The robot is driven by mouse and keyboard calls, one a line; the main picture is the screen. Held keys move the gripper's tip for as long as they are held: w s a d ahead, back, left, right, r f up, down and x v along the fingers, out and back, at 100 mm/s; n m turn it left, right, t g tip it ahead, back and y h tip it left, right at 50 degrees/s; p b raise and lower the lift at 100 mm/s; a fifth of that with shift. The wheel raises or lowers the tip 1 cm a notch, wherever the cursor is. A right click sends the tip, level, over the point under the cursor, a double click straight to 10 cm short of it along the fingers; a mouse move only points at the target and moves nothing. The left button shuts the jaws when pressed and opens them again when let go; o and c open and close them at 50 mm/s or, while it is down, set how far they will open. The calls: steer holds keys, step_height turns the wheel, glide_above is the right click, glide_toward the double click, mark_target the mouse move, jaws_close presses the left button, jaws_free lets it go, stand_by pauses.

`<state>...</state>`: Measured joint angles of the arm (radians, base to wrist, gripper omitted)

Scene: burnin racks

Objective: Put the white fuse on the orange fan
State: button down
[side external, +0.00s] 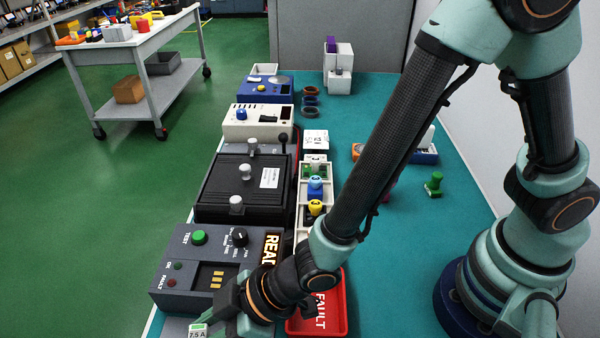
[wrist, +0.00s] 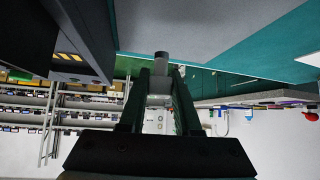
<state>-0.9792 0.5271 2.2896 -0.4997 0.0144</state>
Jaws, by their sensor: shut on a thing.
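My gripper (wrist: 159,82) is shut on a small pale piece, which looks like the white fuse (wrist: 159,99); a dark grey round end sticks out past the fingertips in the wrist view. In the side external view, my gripper (side external: 222,302) is low at the front, beside the grey test unit, and the held piece is hard to make out there. An orange thing (side external: 357,152), perhaps the orange fan, shows on the teal table, right of the middle. My arm hides most of it.
The grey test unit (side external: 190,272) stands close to my gripper, with the red tray (side external: 338,315) to its right. A black case (side external: 215,200) lies behind the unit. A blue-and-white base (side external: 425,157) and green piece (side external: 433,188) sit right of my arm.

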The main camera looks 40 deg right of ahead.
steer(key=shift+f, duration=1.9)
steer(key=shift+f, duration=0.15)
steer(key=c, duration=0.6)
jaws_free()
